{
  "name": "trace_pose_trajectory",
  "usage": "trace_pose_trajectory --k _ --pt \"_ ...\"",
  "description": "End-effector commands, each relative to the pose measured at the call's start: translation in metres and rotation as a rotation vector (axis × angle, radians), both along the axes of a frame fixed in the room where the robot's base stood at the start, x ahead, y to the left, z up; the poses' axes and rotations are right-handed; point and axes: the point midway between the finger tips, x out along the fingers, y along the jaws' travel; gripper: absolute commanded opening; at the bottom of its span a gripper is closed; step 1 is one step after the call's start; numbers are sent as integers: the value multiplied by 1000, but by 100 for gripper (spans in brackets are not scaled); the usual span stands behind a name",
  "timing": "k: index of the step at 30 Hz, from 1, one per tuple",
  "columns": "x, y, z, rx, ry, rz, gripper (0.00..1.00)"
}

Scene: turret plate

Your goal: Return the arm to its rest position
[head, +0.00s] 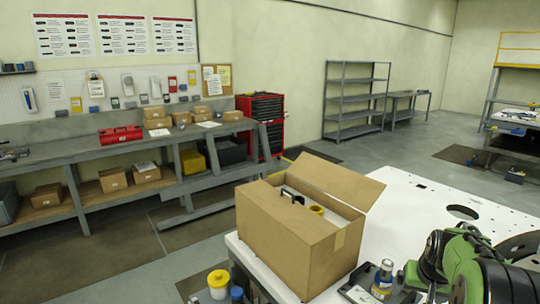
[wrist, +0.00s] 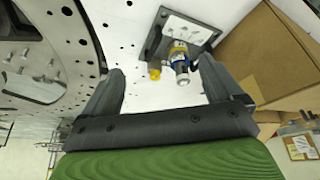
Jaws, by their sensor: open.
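My arm (head: 465,265), green and black, reaches in at the lower right of the head view over the white plate (head: 405,205). My gripper (wrist: 162,85) is open in the wrist view, with its two dark fingers spread apart and nothing held between them. Beyond the fingers, a small blue, silver and yellow fitting (wrist: 180,62) stands on a dark bracket (wrist: 188,30) with a yellow piece beside it. The fitting also shows in the head view (head: 383,278), left of my arm. The fingertips are not clear in the head view.
An open cardboard box (head: 290,235) stands on the white plate, left of my arm, holding a yellow item and a black handle. Yellow and blue caps (head: 219,285) are at its lower left. A workbench (head: 130,145) and an empty shelf (head: 355,100) stand behind.

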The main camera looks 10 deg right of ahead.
Motion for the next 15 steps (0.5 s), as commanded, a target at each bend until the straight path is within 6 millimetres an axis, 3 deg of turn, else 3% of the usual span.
trace_pose_trajectory --k 8,11,15 --pt "-14 66 29 -14 -16 90 93" --pt "-27 100 40 -20 -23 140 93" --pt "-60 156 52 -26 -39 229 93"
